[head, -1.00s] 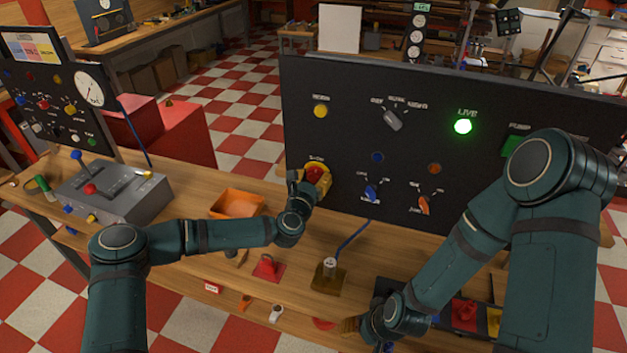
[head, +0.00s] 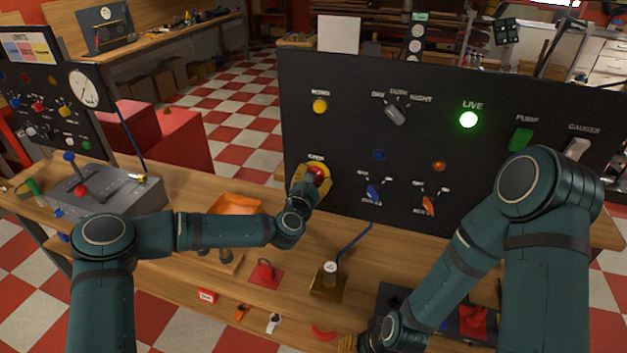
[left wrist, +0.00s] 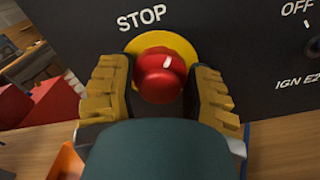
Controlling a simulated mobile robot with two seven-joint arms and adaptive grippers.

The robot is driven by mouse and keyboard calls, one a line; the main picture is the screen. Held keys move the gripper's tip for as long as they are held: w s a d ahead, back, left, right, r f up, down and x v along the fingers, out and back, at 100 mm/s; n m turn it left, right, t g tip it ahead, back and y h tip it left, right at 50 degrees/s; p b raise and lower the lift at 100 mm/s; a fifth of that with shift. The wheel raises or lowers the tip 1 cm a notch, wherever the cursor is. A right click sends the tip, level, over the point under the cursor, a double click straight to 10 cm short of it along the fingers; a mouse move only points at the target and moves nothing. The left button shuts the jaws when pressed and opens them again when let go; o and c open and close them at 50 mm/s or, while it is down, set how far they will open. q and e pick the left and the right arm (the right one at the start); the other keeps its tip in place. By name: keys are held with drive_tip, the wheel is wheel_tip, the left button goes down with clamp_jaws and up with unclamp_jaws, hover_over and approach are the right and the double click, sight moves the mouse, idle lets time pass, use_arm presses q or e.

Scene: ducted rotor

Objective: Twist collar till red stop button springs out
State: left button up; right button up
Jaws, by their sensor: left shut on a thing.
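The red stop button (head: 319,174) is on the lower left of the black panel, under the word STOP. In the left wrist view the red button (left wrist: 160,78) has a white mark on its face, and a yellow disc (left wrist: 180,45) shows behind it. My left gripper (head: 311,182) is at the button. In the left wrist view the left gripper (left wrist: 160,72) has its yellow fingers on either side of the red button, shut on it. The finger contact is partly hidden. My right gripper (head: 348,343) is low at the bottom edge, mostly hidden.
The black panel (head: 345,135) also bears a lit green LIVE lamp (head: 468,119), knobs and switches. An orange tray (head: 236,203) and a red-handled piece (head: 265,272) are on the wooden bench. A grey control box (head: 115,190) stands at the left.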

use_arm(q)
drive_tip(key=shift+r, duration=0.1)
drive_tip(key=o, duration=1.2)
drive_tip(key=shift+o, duration=0.2)
drive_tip(key=v, duration=1.2)
drive_tip(key=shift+d, duration=0.1)
